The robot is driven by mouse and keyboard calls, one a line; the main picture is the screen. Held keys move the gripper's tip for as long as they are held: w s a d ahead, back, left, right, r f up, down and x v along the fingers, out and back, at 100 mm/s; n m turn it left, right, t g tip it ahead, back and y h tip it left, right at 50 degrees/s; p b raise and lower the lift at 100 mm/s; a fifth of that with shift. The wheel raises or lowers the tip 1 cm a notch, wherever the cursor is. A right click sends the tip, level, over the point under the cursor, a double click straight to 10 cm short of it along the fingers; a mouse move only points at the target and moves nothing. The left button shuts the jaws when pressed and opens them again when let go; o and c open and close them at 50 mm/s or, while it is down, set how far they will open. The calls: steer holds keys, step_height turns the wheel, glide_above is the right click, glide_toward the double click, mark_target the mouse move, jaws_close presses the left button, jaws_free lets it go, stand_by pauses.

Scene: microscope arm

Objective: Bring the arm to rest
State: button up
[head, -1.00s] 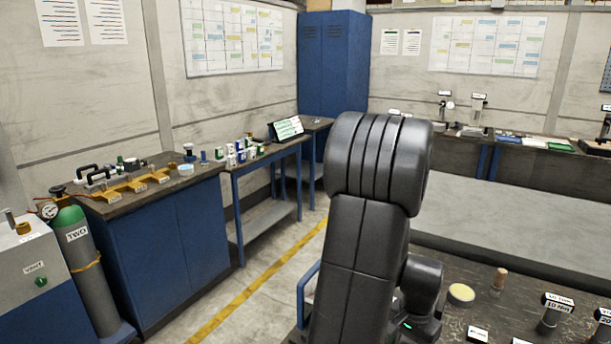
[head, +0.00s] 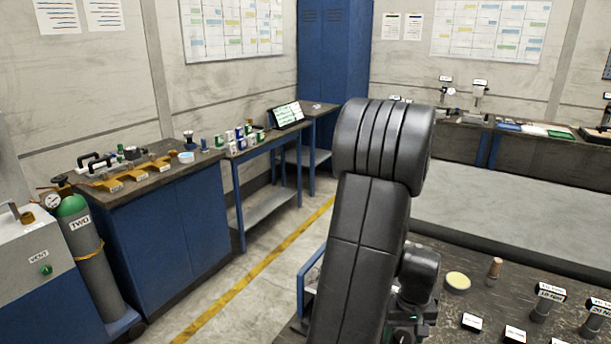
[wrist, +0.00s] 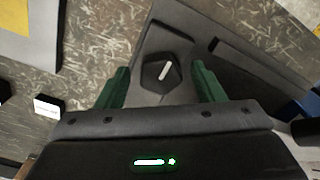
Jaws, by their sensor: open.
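My gripper (wrist: 160,88) shows in the wrist view with its two green fingers spread wide apart. It is open and nothing is between the fingers. Below it is a dark grey panel with a black hexagonal knob (wrist: 165,72) that carries a white bar mark. I cannot tell the gap between the fingers and the knob. In the head view my own folded arm fills the middle and right of centre, and the gripper's fingers cannot be made out there.
A blue bench (head: 165,240) stands left, beside a green-topped gas cylinder (head: 85,245). The floor between is clear.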

steer(key=n+p, duration=0.2)
steer(key=n, duration=0.4)
steer(key=shift+n+p, duration=0.35)
steer(key=shift+n, duration=0.05)
steer(key=shift+r, duration=0.35)
steer(key=shift+s, duration=0.1)
